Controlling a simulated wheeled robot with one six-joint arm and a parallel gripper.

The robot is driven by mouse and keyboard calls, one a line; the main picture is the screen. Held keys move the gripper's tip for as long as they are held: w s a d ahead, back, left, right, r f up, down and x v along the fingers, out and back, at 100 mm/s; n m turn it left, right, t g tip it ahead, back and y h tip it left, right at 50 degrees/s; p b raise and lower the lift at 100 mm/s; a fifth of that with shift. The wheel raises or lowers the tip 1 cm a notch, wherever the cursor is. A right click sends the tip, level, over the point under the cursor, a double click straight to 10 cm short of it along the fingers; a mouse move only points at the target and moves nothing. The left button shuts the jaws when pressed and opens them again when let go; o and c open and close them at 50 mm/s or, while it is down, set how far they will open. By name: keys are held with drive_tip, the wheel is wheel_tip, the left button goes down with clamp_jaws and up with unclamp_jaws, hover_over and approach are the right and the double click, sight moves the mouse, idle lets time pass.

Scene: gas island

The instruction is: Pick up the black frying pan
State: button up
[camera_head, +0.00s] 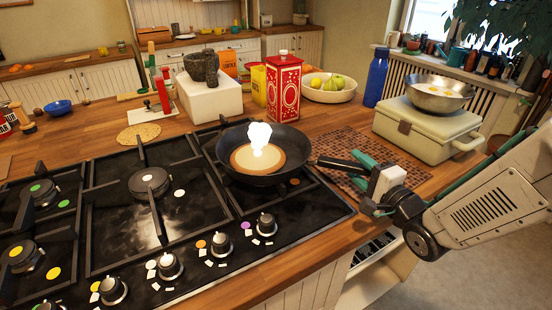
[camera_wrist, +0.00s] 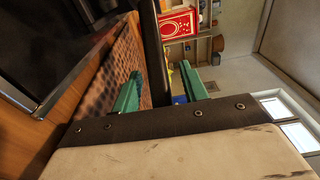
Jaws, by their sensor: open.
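The black frying pan (camera_head: 238,172) sits upright on the right part of the gas hob, with a round tan layer and a bright white glowing shape inside it. Its dark handle (camera_head: 338,163) points right, toward my gripper (camera_head: 364,165). In the wrist view, the handle (camera_wrist: 154,55) runs between the two green fingers of my gripper (camera_wrist: 161,70). The fingers are open, with a gap visible beside the handle. I cannot tell whether either finger touches it. The handle's near end is hidden by my gripper.
The black hob (camera_head: 110,250) has several burners, with knobs along its front edge. A brown woven mat (camera_head: 330,145) lies right of the pan. A cream box (camera_head: 425,130) carrying a metal bowl (camera_head: 440,95) stands behind my gripper. A red tin (camera_head: 284,90) stands behind the pan.

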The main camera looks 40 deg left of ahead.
drive_tip(key=shift+w+a, duration=0.1)
clamp_jaws()
drive_tip(key=shift+r, duration=0.15)
